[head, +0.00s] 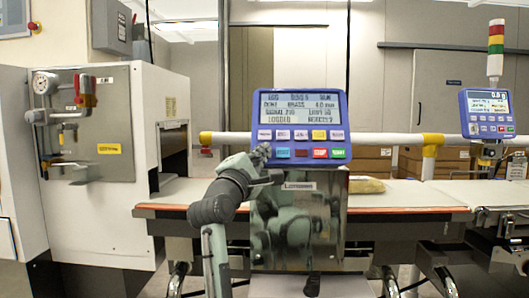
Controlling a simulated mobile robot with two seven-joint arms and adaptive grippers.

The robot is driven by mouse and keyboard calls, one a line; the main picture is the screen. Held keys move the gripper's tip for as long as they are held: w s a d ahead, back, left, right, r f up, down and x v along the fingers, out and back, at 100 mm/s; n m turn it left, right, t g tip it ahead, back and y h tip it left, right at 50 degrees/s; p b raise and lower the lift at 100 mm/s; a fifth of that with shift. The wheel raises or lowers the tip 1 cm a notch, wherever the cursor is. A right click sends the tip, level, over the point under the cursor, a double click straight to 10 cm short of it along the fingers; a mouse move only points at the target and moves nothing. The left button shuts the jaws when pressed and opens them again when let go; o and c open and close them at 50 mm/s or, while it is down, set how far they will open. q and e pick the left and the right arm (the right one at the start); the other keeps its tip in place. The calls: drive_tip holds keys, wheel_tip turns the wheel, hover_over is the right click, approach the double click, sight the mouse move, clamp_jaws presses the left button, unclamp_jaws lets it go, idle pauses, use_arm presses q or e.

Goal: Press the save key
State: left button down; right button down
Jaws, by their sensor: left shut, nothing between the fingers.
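The blue control panel (346,110) stands upright in the middle of the head view, with a lit text display above two rows of small keys. The upper row has pale keys and a yellow key (319,134). The lower row shows a light-blue key (282,153), a dark red key, a red key (320,153) and a green key (337,153). The key labels are too small to read surely, so I cannot tell which is save. My left gripper (263,152) is shut and empty at the panel's lower left, beside the light-blue key. Contact cannot be told. My right gripper is not in view.
A conveyor belt (400,195) runs behind the steel housing (297,225), with a yellowish packet (366,186) on it. A yellow-ended rail (225,138) passes behind the panel. A second blue display (487,112) stands at the right. A white machine (105,220) fills the left.

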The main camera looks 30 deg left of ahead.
use_arm(q)
drive_tip(key=shift+s+d+r+p, duration=0.3)
drive_tip(key=shift+s+p, duration=0.1)
drive_tip(key=shift+s, duration=0.15)
drive_tip(key=shift+r, duration=0.1)
drive_tip(key=s+p, duration=0.1)
drive_tip(key=s+d+r+p, duration=0.2)
drive_tip(key=shift+s+d, duration=0.15)
drive_tip(key=shift+s, duration=0.25)
drive_tip(key=s+d+r, duration=0.2)
drive_tip(key=s, duration=0.2)
drive_tip(key=shift+s+d+r, duration=0.25)
drive_tip(key=shift+d+r, duration=0.15)
